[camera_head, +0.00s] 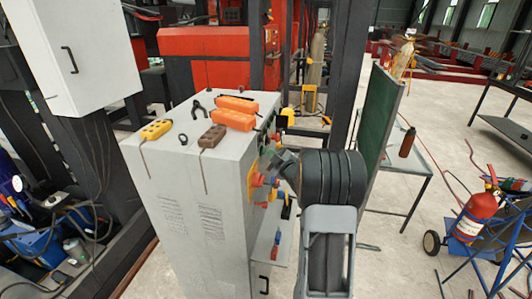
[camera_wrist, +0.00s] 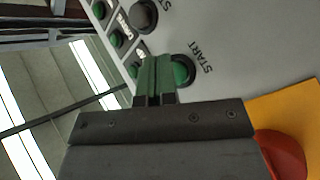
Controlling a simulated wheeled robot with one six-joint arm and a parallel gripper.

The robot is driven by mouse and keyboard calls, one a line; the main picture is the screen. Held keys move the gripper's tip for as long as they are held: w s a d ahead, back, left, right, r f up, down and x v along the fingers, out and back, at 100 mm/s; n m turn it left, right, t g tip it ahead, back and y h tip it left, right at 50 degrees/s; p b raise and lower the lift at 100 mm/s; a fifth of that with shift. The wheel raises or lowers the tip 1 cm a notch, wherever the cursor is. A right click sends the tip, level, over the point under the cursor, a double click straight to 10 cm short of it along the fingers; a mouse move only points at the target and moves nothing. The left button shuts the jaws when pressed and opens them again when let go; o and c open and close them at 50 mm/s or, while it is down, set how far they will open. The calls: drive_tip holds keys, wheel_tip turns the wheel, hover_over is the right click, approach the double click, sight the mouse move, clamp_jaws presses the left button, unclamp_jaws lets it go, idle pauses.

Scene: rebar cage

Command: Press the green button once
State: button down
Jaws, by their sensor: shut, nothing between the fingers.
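A round green button (camera_wrist: 183,70) with the word START beside it sits on the grey panel in the wrist view. My gripper (camera_wrist: 156,60) is shut and empty, its green-tinted fingertips just left of this button and overlapping its left edge in the picture. I cannot tell whether the fingertips touch the button or the panel. In the head view, my arm's dark wrist stands in front of the control side of the grey cabinet (camera_head: 180,190) and hides much of it; the START button cannot be made out there.
Other green buttons (camera_wrist: 116,38) and a dark grey knob (camera_wrist: 143,15) are close by. A red button (camera_wrist: 280,153) on a yellow plate (camera_wrist: 292,112) is at lower right. Orange and yellow control boxes (camera_head: 237,104) lie on the cabinet top. A green board (camera_head: 378,110) stands right.

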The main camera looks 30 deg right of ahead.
drive_tip(key=shift+w+a+b, duration=0.35)
drive_tip(key=shift+w+a, duration=0.05)
drive_tip(key=shift+a, duration=0.05)
idle(0.6)
drive_tip(key=shift+s+d, duration=0.1)
drive_tip(key=shift+d, duration=0.05)
drive_tip(key=shift+s+d, duration=0.75)
drive_tip(key=shift+s+d+b, duration=0.65)
drive_tip(key=shift+s+d, duration=1.05)
drive_tip(key=shift+d, duration=0.1)
